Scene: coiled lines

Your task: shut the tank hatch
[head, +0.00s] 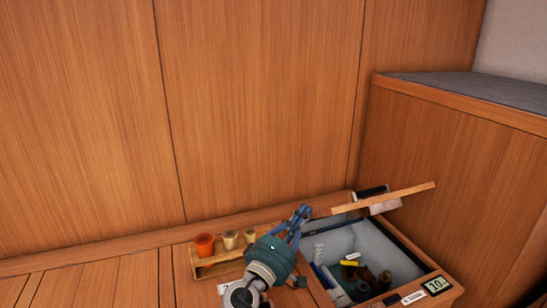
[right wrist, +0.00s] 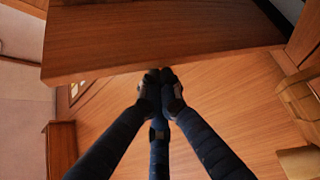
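The hatch (head: 385,199) is a wooden lid, standing open and seen nearly edge-on above the back of the tank. The tank (head: 345,238) is a pale grey-lined opening in the wooden bench, with several small items inside. My right gripper (head: 304,210) is to the left of the hatch, its blue fingers pointing up and to the right. In the right wrist view its fingertips (right wrist: 161,75) are together and empty, at or near the lower edge of a wooden panel (right wrist: 165,38), likely the hatch. I cannot tell if they touch. My left gripper is not in view.
A wooden rack with an orange cup (head: 205,244) and two pale cups stands left of my right arm. Wood panels rise behind; a tall cabinet (head: 450,160) stands on the right.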

